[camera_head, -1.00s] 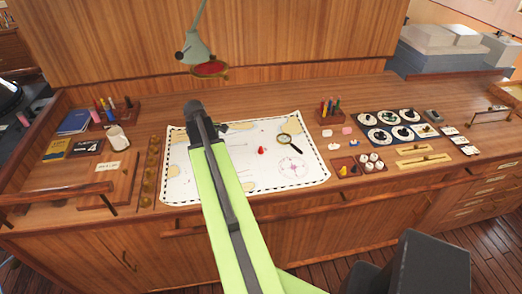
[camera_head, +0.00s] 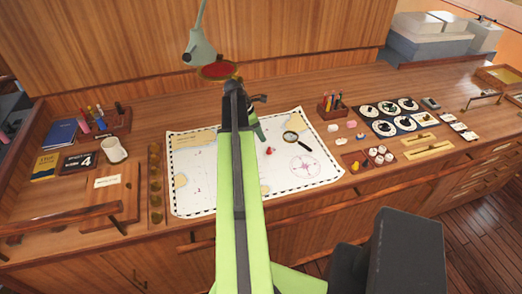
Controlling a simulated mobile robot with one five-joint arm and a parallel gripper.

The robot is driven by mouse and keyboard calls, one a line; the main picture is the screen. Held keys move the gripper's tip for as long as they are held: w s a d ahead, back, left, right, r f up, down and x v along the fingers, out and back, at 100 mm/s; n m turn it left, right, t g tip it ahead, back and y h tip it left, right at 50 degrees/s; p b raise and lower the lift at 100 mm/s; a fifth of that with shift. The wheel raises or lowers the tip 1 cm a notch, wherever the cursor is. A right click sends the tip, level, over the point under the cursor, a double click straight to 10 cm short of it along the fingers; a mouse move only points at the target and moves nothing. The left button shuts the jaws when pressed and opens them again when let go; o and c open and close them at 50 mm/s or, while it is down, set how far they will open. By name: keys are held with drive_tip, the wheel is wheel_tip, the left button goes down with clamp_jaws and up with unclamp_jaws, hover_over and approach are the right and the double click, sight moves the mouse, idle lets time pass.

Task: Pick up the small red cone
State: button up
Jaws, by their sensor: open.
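The small red cone (camera_head: 269,151) stands on the white chart (camera_head: 205,185), right of my arm and left of the magnifying glass. My arm reaches up the picture across the chart, then bends at its far end.
A magnifying glass (camera_head: 297,139) lies right of the cone. A desk lamp (camera_head: 201,50) hangs behind my arm's bend. A pen holder (camera_head: 331,108) and a tray of small pieces (camera_head: 363,164) stand to the right. A mug (camera_head: 114,150) and books are at left.

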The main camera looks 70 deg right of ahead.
sight(269, 147)
drive_tip(key=b+x, duration=0.6)
drive_tip(key=shift+w+f, duration=0.15)
drive_tip(key=shift+f, duration=0.3)
drive_tip(key=shift+d, duration=0.1)
drive_tip(key=b+x, duration=0.5)
drive_tip(key=shift+d+f, duration=0.1)
drive_tip(key=shift+d, duration=0.15)
drive_tip(key=shift+r, duration=0.2)
clamp_jaws()
